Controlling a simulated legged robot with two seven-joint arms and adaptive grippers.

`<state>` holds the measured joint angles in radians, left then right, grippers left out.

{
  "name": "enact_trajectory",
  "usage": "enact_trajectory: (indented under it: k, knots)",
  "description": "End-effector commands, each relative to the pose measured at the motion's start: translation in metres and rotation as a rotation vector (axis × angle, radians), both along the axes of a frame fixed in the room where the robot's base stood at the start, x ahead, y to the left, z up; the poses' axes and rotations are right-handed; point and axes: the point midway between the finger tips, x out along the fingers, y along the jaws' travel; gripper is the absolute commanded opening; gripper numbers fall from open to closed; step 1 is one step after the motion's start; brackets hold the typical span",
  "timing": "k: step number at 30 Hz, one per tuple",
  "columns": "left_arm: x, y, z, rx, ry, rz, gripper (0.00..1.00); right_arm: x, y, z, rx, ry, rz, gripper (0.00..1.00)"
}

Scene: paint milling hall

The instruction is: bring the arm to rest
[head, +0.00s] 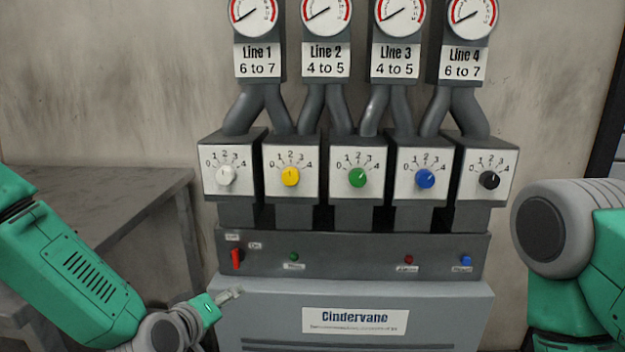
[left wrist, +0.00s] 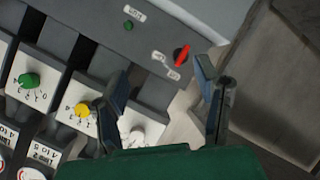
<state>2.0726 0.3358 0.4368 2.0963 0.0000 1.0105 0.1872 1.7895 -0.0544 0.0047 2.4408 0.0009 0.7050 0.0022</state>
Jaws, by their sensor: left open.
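My left gripper (head: 229,296) is in front of the lower left of the machine, with its arm coming in from the left. In the left wrist view the two fingers of the left gripper (left wrist: 165,82) are spread apart with nothing between them. Past the fingers that view shows the white knob (left wrist: 137,136), the yellow knob (left wrist: 82,110) and the red switch (left wrist: 181,53); the gripper appears apart from them. My right arm (head: 570,250) shows at the right edge, and its gripper is out of view.
The machine has a row of knobs, from the white knob (head: 227,175) to the black knob (head: 489,180), under several gauges. A control panel (head: 340,240) sits above the grey Cindervane cabinet (head: 260,300). A grey table (head: 100,190) stands at left.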

Motion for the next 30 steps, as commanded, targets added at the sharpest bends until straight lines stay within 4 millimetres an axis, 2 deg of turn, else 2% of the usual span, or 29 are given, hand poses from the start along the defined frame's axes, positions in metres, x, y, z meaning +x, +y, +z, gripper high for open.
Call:
enact_trajectory:
  k: [1, 3, 5, 6, 10, 12, 15, 18, 21, 30]
  knots:
    - [-0.029, -0.003, -0.028, 0.06, 0.087, -0.052, 0.57, 0.0, 0.0, 0.009, 0.0, 0.0, 0.0, 0.4]
    - [-0.07, -0.001, -0.064, 0.138, 0.2, -0.12, 0.57, 0.0, 0.0, 0.015, 0.0, 0.0, 0.0, 0.4]
    - [-0.107, 0.003, -0.091, 0.203, 0.298, -0.178, 0.57, 0.0, 0.0, 0.02, 0.0, 0.0, 0.0, 0.4]
    - [-0.134, 0.008, -0.107, 0.247, 0.364, -0.218, 0.57, 0.0, 0.0, 0.024, 0.0, 0.0, 0.0, 0.4]
    - [-0.221, 0.033, -0.144, 0.384, 0.577, -0.341, 0.57, 0.0, 0.0, 0.035, 0.0, 0.0, 0.0, 0.4]
    - [-0.264, 0.049, -0.154, 0.448, 0.68, -0.4, 0.57, 0.0, 0.0, 0.041, 0.0, 0.0, 0.0, 0.4]
    - [-0.313, 0.071, -0.159, 0.521, 0.801, -0.467, 0.57, 0.0, 0.0, 0.046, 0.0, 0.0, 0.0, 0.4]
    - [-0.345, 0.086, -0.159, 0.568, 0.881, -0.512, 0.57, 0.0, 0.0, 0.05, 0.0, 0.0, 0.0, 0.4]
    - [-0.361, 0.094, -0.158, 0.593, 0.923, -0.534, 0.57, 0.0, 0.0, 0.051, 0.0, 0.0, 0.0, 0.4]
    - [-0.364, 0.096, -0.158, 0.597, 0.932, -0.538, 0.57, 0.0, 0.0, 0.051, 0.0, 0.0, 0.0, 0.4]
